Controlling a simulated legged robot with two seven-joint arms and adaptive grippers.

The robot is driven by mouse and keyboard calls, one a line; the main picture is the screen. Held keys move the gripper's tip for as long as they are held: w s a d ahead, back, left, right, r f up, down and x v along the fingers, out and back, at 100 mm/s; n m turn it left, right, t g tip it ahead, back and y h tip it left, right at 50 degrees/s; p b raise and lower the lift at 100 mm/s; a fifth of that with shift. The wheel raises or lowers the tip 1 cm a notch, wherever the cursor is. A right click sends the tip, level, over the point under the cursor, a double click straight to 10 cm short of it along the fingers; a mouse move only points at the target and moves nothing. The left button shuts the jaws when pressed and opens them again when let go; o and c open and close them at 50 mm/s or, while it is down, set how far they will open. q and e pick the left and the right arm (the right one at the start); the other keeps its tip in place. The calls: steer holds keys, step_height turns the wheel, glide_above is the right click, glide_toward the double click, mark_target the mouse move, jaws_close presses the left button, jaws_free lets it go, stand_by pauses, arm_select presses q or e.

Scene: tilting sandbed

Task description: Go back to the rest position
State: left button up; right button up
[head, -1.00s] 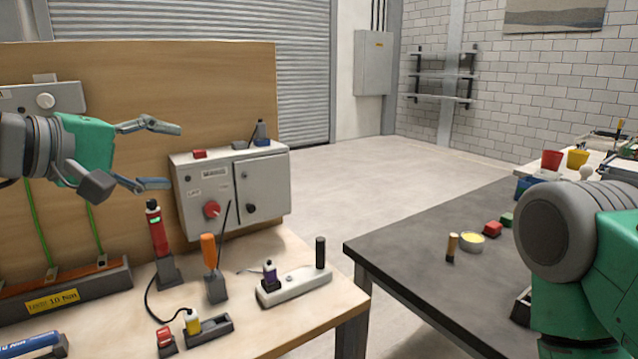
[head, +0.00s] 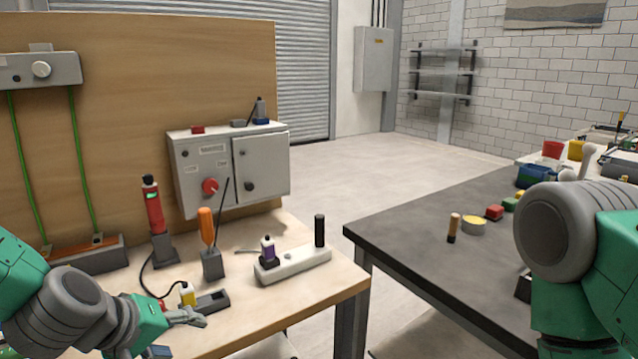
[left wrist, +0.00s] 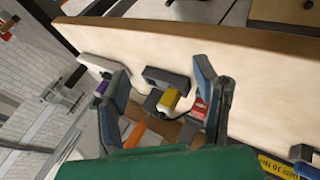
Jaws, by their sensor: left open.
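My left gripper (head: 186,322) is low at the left of the head view, over the front part of the wooden table (head: 340,290). In the left wrist view its two fingers (left wrist: 160,72) are spread apart with no object gripped between them. A yellow-bodied item (left wrist: 169,99) shows beyond the gap between the fingers. The same yellow item (head: 188,294) stands right behind the gripper in the head view. A green part of my right arm shows at the right edge of the head view; its gripper is out of view.
A red tool (head: 153,208), an orange-handled screwdriver (head: 205,225) and a white power strip (head: 292,265) stand on the table. A dark table (head: 420,245) with small items is at right, across a gap.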

arm_select(q)
steer(key=s+a+f+m+g+y+b, duration=0.1)
steer(key=s+f+m+g+b, duration=0.1)
steer(key=s+f, duration=0.7)
steer(key=s+a+f+m+g+y+b, duration=0.1)
steer(key=s+a+f+m+g+b, duration=0.1)
steer(key=s+f, duration=0.6)
steer(key=s+a+f+m+g+y+b, duration=0.1)
steer(key=s+a+f+m+g+b, duration=0.1)
steer(key=s+f, duration=0.7)
step_height(320, 180, down, 8)
steer(key=m+b, duration=0.1)
steer(key=b, duration=0.1)
steer(key=shift+s+a+m+b, duration=0.2)
steer(key=shift+s+m+b, duration=0.15)
steer(key=shift+m+b, duration=0.05)
steer(key=shift+w, duration=0.15)
